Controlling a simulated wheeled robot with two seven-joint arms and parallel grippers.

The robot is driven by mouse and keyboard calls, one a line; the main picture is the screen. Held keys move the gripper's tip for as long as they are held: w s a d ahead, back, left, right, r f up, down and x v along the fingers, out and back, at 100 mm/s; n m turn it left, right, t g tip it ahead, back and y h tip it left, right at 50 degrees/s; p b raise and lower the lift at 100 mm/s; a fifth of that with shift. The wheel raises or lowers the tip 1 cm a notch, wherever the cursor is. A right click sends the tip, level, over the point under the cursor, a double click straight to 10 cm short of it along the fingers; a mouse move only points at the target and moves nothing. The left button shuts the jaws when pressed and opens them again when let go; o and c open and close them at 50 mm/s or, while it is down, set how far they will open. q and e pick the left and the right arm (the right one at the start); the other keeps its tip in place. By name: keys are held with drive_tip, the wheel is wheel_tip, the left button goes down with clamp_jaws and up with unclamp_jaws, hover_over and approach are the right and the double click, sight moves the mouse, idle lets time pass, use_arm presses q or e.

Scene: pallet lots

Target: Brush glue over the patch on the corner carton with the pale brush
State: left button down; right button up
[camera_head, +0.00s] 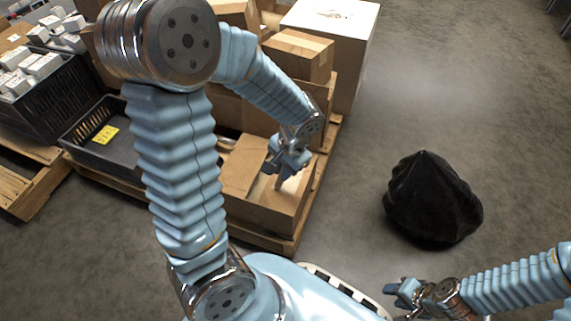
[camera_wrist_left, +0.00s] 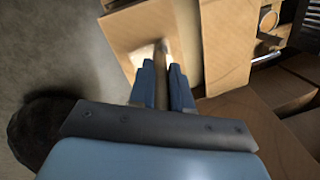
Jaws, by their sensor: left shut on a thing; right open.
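My left gripper (camera_head: 284,166) is shut on the pale brush (camera_head: 278,184) above the corner carton (camera_head: 262,216) at the pallet's near corner. In the left wrist view the brush handle (camera_wrist_left: 160,62) stands between the blue fingers (camera_wrist_left: 162,76). Its far end is over a pale patch (camera_wrist_left: 146,52) on the carton's tan top (camera_wrist_left: 122,28). The bristles are too small to make out, so I cannot tell whether they touch. My right gripper (camera_head: 398,293) is open and empty at the lower right, away from the pallet.
The wooden pallet (camera_head: 298,232) carries more cartons and a large white-topped box (camera_head: 345,18) behind. A black tray (camera_head: 98,160) with a yellow label sits left. A black crate (camera_head: 45,98) holds small white boxes. A black bag (camera_head: 430,200) lies on open floor.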

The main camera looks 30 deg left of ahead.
idle(0.3)
use_arm(q)
drive_tip(key=shift+w+a, duration=0.15)
drive_tip(key=shift+w, duration=0.5)
drive_tip(key=shift+w+a, duration=0.15)
drive_tip(key=shift+w, duration=0.45)
drive_tip(key=shift+s, duration=0.1)
drive_tip(key=shift+s+d, duration=0.15)
drive_tip(key=shift+s, duration=0.45)
drive_tip(key=shift+s+d, duration=0.15)
drive_tip(key=shift+s, duration=0.4)
wheel_tip(320, 180, up, 3)
drive_tip(key=p, duration=0.2)
drive_tip(key=shift+r+p, duration=0.1)
drive_tip(key=shift+p, duration=0.2)
drive_tip(key=shift+r+p, duration=1.95)
drive_tip(key=shift+r, duration=0.5)
